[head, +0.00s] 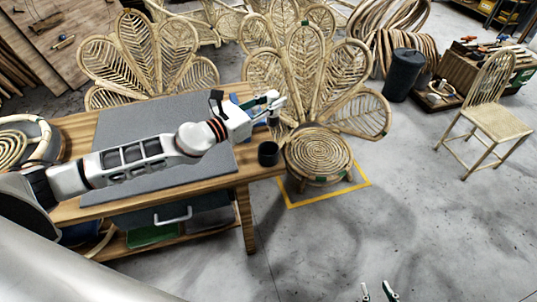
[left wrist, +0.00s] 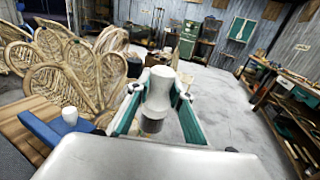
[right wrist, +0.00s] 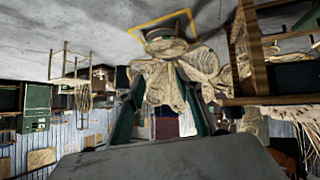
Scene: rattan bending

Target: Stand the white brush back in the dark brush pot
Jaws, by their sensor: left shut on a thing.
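The dark brush pot (head: 268,154) stands at the right end of the wooden table, near its front corner, in the head view. My left gripper (head: 268,106) is above the table's right end, farther back than the pot. In the left wrist view it is shut on the white brush (left wrist: 157,90), whose lower end is dark. The brush is off the table and apart from the pot. The pot cannot be made out in the left wrist view. My right gripper (head: 378,291) is low at the bottom of the head view; its fingers are apart and empty in the right wrist view (right wrist: 160,95).
A grey mat (head: 125,118) covers much of the wooden table (head: 262,172). A blue item with a small white object (left wrist: 70,115) lies near the table's end. A rattan peacock chair (head: 318,157) stands close to the right. Open floor lies in front.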

